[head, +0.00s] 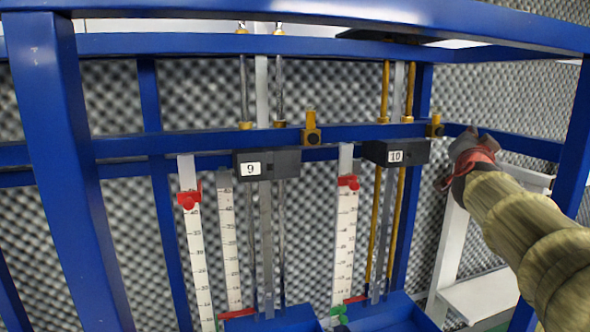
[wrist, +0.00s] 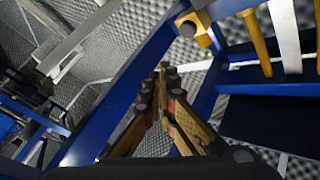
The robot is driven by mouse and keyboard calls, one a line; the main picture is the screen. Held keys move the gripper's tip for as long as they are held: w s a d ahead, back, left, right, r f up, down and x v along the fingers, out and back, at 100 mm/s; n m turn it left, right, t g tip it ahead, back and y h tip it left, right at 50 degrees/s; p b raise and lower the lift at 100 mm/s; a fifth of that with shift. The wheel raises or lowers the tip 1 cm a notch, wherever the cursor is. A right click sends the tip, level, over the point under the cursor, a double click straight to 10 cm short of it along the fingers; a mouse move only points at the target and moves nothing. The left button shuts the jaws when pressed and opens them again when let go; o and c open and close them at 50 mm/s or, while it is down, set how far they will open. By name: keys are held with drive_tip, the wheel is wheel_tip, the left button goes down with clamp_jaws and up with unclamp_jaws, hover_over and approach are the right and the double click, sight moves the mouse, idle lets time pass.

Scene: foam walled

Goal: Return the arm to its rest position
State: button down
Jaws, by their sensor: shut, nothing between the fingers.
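My arm enters the head view from the lower right, in a tan ribbed sleeve. My gripper (head: 468,143) is at its end, at the right of the blue frame, just right of the box marked 10. In the wrist view my gripper (wrist: 161,72) points away from the camera, with its fingers together and nothing between them. Blue beams of the frame show on both sides of the fingers. I cannot tell how far the fingers are from the beams.
A blue frame (head: 215,138) fills the scene. Black boxes marked 9 (head: 284,163) and 10 (head: 412,152) sit on rods beside white rulers (head: 199,260) with red sliders (head: 188,199). A white stand (head: 485,297) is at lower right. Grey foam covers the walls.

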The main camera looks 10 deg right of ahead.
drive_tip(key=s+a+f+n+g+y+b, duration=0.1)
drive_tip(key=a+f+n+y, duration=0.15)
drive_tip(key=a+f, duration=0.45)
drive_tip(key=s+a+f+n+g+y+b, duration=0.15)
drive_tip(key=a+f+y, duration=0.25)
drive_tip(key=f, duration=0.7)
drive_tip(key=a+f+n+g+y+b, duration=0.1)
drive_tip(key=a+f+n+y, duration=0.3)
drive_tip(key=f, duration=0.6)
drive_tip(key=s+a+f+n+g+b, duration=0.2)
drive_tip(key=s+a+f+b, duration=0.5)
drive_tip(key=f, duration=0.5)
drive_tip(key=s+a+f+n+g+y+b, duration=0.1)
drive_tip(key=s+a+f+n+b, duration=0.2)
drive_tip(key=s+a+f+b, duration=0.4)
drive_tip(key=s+a+f+n+g+y+b, duration=0.1)
drive_tip(key=s+a+f+n+g+b, duration=0.1)
drive_tip(key=s+a+f+b, duration=0.4)
drive_tip(key=shift+s+a+f+n+g+b, duration=0.55)
drive_tip(key=shift+s+f, duration=2.3)
drive_tip(key=shift+f, duration=3.4)
drive_tip(key=shift+a+m, duration=0.2)
drive_tip(key=shift+m, duration=0.05)
